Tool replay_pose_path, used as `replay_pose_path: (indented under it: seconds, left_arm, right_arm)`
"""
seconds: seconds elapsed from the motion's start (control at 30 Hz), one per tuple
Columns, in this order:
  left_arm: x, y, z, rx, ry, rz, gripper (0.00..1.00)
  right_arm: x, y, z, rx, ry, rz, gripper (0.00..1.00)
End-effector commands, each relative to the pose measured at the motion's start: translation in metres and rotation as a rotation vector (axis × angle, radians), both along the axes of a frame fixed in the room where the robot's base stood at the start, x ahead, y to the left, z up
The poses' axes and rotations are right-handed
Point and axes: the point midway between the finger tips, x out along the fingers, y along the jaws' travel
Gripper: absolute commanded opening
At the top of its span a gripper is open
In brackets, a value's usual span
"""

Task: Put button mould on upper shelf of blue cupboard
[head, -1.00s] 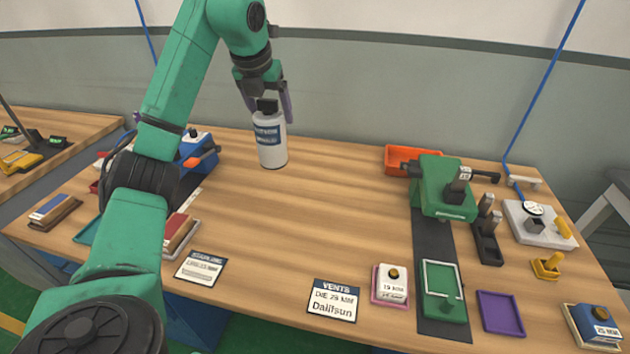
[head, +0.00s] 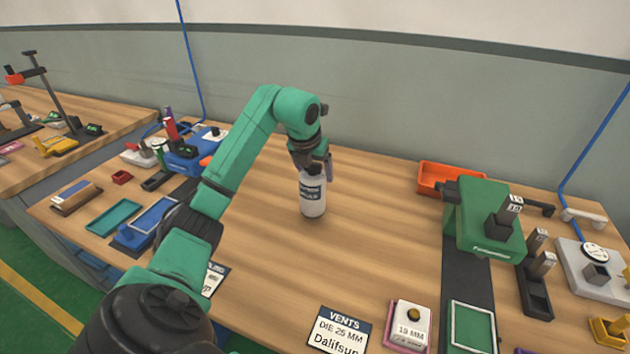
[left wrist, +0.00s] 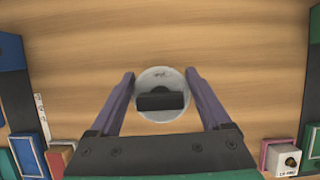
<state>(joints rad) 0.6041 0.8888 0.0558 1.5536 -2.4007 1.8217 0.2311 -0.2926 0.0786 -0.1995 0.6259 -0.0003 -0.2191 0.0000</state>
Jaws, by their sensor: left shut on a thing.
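A white canister (head: 312,203) with a blue label stands upright at the back middle of the table, or just over it; I cannot tell which. My left gripper (head: 312,172) comes down on it from above and is shut on its top. In the left wrist view the round white top of the canister (left wrist: 163,78) with a dark bar lies between my two purple fingers (left wrist: 160,85). The label is too blurred to read surely. I cannot tell which thing is the button mould. No cupboard shelf shows clearly. My right gripper is out of view.
A green press (head: 485,220) and an orange bin (head: 430,190) stand to the right. A blue device (head: 190,158) and a teal tray (head: 113,217) are on the left. A VENTS card (head: 338,335) and a 19 MM block (head: 410,322) lie near the front. The middle wood is clear.

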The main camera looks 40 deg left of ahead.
Motion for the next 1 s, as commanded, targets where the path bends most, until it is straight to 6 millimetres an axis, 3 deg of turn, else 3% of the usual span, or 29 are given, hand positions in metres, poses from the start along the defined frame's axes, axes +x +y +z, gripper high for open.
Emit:
replay_pose_path:
  seconds: [0.13, 0.47, 0.5, 0.53, 0.83, 1.0]
  left_arm:
    - [0.000, 0.000, -0.022, -0.001, -0.001, -0.002, 0.00]
    - [0.000, 0.000, -0.027, 0.001, -0.003, -0.001, 0.00]
    - [0.000, 0.000, -0.027, 0.000, 0.001, -0.001, 0.97]
    - [0.000, 0.000, -0.027, 0.000, 0.001, -0.001, 1.00]
    - [-0.001, 0.000, -0.020, 0.001, -0.002, -0.001, 1.00]
    - [-0.014, -0.004, 0.015, 0.005, -0.005, 0.000, 1.00]
  right_arm:
    - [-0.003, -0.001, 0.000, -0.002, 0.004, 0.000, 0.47]
    - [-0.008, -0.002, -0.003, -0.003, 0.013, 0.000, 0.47]
    - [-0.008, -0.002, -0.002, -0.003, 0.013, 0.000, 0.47]
    - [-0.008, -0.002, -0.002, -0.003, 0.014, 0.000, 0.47]
    - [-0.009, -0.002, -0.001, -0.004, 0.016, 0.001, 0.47]
    - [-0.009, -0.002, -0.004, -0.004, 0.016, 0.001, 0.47]
